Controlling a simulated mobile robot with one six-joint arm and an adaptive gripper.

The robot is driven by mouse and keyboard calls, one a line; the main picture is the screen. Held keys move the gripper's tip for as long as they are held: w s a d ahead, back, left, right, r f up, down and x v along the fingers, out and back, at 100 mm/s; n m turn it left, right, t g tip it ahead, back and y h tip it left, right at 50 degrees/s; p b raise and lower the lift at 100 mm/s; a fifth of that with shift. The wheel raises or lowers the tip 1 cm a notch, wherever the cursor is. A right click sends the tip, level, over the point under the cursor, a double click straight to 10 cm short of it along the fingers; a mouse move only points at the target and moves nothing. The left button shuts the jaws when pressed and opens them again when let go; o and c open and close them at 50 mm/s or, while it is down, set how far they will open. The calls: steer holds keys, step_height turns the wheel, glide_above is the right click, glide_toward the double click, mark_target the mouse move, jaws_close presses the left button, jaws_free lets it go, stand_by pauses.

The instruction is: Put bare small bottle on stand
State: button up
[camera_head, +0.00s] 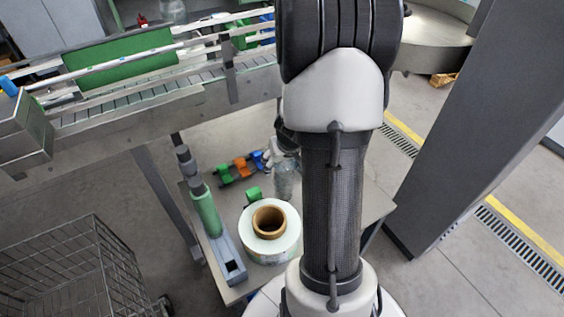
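A clear small bottle (285,180) without a visible label stands on the small table, just behind the label roll. My gripper (284,150) shows only in part at the bottle's top, beside my arm. Its fingers are too small and covered to tell whether they are open, or shut on the bottle. A blue-grey stand (225,255) lies along the table's left side. It has a square opening near its front end, and a green bottle-like cylinder (206,213) rises at its back part.
A white label roll with a brown core (286,240) sits between stand and bottle. Green, orange and blue small parts (240,167) lie at the table's back. A conveyor (190,95) runs behind, a wire cart (70,265) stands left, and a dark post (440,130) rises right.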

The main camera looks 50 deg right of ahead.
stand_by(0.3)
steer(key=p+v, duration=0.6)
steer(key=v, duration=0.6)
steer(key=shift+r, duration=0.2)
